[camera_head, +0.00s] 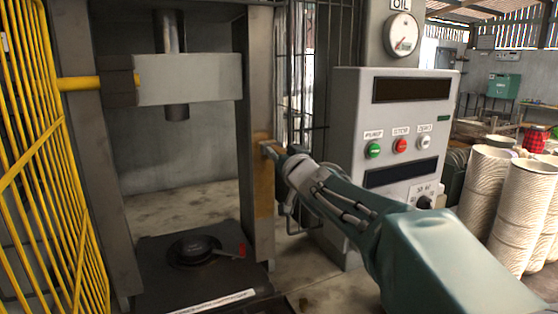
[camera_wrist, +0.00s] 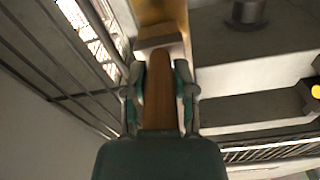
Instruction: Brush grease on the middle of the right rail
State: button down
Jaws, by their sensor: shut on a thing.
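The right rail (camera_head: 257,80) is the grey upright on the right side of the press frame, with a brownish-yellow patch (camera_head: 263,190) on its middle and lower part. My gripper (camera_head: 290,160) is beside the patch's upper end. In the wrist view my gripper (camera_wrist: 159,85) is shut on the brown handle of a brush (camera_wrist: 158,100). The brush's pale, wide head (camera_wrist: 160,43) points at the yellow-brown rail surface (camera_wrist: 158,12). It seems to meet the rail, but I cannot tell if it touches. The bristles are hard to make out.
A control box (camera_head: 395,105) with green, red and white buttons stands close right of my arm. A yellow fence (camera_head: 40,150) is at left. The press base (camera_head: 160,265) holds a dark round dish (camera_head: 195,250). Dark bars (camera_head: 318,60) stand behind the rail.

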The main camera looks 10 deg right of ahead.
jog(key=shift+a+r, duration=0.1)
jog(key=shift+r, duration=1.45)
jog(key=shift+s, duration=0.1)
jog(key=s+d, duration=0.1)
jog(key=s, duration=0.7)
jog(key=shift+s+d, duration=0.35)
jog(key=shift+d, duration=0.05)
